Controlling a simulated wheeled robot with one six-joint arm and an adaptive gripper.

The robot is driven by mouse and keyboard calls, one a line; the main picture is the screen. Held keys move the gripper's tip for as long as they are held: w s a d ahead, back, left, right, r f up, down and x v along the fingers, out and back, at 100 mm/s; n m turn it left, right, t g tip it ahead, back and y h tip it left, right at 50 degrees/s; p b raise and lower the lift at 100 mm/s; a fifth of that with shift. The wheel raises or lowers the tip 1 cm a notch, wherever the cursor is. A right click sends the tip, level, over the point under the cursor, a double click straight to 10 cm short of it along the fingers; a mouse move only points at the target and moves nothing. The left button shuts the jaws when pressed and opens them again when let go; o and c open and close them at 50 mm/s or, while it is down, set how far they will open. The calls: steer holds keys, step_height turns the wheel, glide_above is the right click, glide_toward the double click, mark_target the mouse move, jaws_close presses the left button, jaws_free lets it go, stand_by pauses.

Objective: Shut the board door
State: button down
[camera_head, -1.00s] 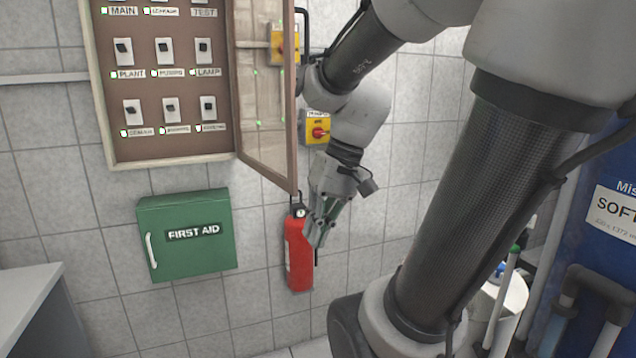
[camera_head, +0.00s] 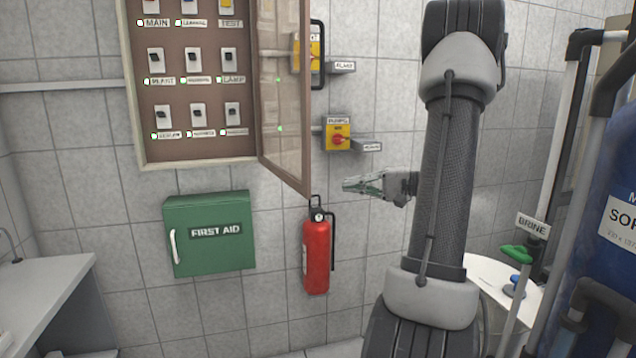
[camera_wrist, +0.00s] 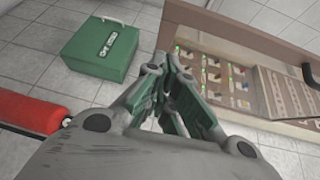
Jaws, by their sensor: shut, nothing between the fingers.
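The board (camera_head: 143,100) is a shallow wall cabinet with rows of switches and labels, at the upper left in the head view. Its glazed brown-framed door (camera_head: 306,120) is hinged on the right side and stands open, swung out from the wall. My gripper (camera_head: 347,185) is shut and empty, to the right of the door's lower corner and apart from it in the picture.
A green first aid box (camera_head: 210,255) hangs below the board. A red fire extinguisher (camera_head: 316,260) hangs below the door's free edge. Yellow switch boxes (camera_head: 338,131) with small tags are behind the door. A counter (camera_head: 45,290) is at the left; pipes and a blue tank (camera_head: 615,180) stand at the right.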

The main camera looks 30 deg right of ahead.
steer(key=w+a+t, duration=0.1)
steer(key=w+a, duration=0.6)
steer(key=w, duration=0.1)
steer(key=shift+m+t, duration=0.4)
steer(key=shift+w, duration=0.1)
